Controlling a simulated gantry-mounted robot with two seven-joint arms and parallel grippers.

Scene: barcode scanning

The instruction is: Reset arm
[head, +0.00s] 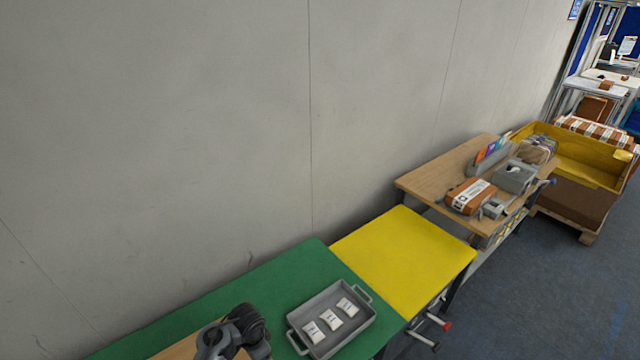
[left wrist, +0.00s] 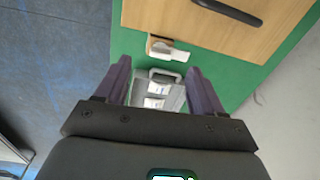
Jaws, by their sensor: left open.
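My left gripper (left wrist: 158,65) is open in the left wrist view, its two dark fingers apart with nothing held between them. Beyond the fingers is a grey tray (left wrist: 178,102) holding small white packets, partly hidden by the gripper. In the head view the tray (head: 354,337) lies on the green tabletop (head: 264,278) with three white packets in a row. A dark jointed part, apparently of my arm, stands left of the tray at the bottom edge; no fingers can be made out there. My right gripper is in neither view.
A wooden box (left wrist: 197,27) with a dark handle and a small white-and-brown item (left wrist: 168,50) stand near the tray. A yellow table (head: 405,258) adjoins the green one. Farther right is a wooden table (head: 440,183) with a brown package (head: 470,196), then a yellow bin (head: 580,160).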

